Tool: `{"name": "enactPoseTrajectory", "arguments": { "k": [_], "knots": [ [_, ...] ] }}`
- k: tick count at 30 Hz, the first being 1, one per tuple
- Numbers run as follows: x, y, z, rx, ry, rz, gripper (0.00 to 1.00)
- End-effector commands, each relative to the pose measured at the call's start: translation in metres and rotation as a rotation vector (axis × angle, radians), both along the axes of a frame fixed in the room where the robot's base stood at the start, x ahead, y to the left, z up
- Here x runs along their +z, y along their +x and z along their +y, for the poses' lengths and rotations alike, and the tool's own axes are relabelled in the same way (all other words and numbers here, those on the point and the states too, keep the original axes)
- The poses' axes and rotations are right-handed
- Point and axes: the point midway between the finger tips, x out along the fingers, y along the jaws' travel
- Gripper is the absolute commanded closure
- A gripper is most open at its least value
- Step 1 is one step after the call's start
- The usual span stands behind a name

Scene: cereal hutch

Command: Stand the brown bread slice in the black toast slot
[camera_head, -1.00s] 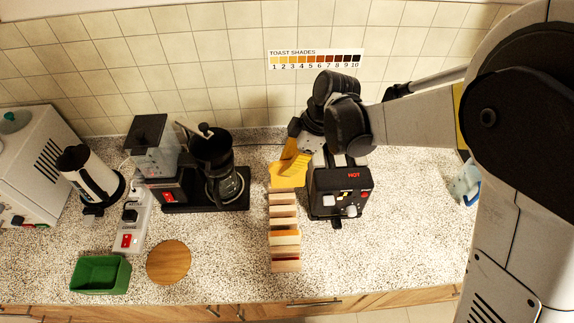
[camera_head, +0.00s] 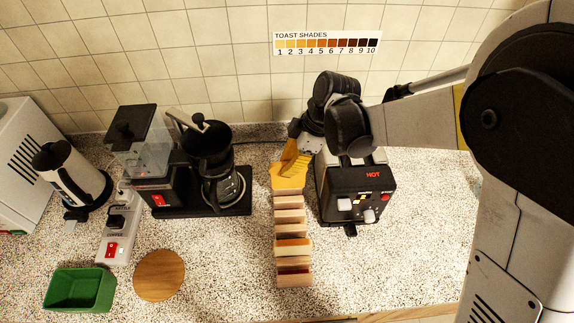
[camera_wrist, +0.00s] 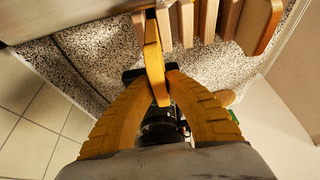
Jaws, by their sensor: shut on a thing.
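My gripper (camera_head: 291,162) reaches down at the left side of the black toaster (camera_head: 360,190). Its yellow fingers are shut on a golden-yellow slice (camera_head: 287,180), which also shows upright between the fingertips in the wrist view (camera_wrist: 153,48). Its colour is close to that of the fingers; I cannot tell for sure that it is the brown bread slice. It is at the back end of a row of upright pale slabs (camera_head: 290,217), one with an orange top. My gripper and arm partly hide the toaster's top, so I cannot make out the black toast slot.
A coffee maker (camera_head: 210,165) stands left of the row, with a power strip (camera_head: 115,230) farther left. A round wooden board (camera_head: 159,275) and a green bin (camera_head: 80,290) lie at the front left. The toast shade chart (camera_head: 327,43) is on the tiled wall. Counter right of the toaster is clear.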

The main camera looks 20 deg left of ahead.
Motion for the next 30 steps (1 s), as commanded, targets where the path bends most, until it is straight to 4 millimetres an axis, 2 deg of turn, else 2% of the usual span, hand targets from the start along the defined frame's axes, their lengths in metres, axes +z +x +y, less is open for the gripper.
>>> {"name": "enactPoseTrajectory", "arguments": {
  "k": [1,11,30],
  "knots": [
    [-0.006,0.000,0.000,0.000,0.000,0.000,1.00],
    [-0.013,0.000,0.000,0.000,0.000,0.000,1.00],
    [-0.054,0.000,0.000,0.000,0.000,0.000,1.00]
  ]
}}
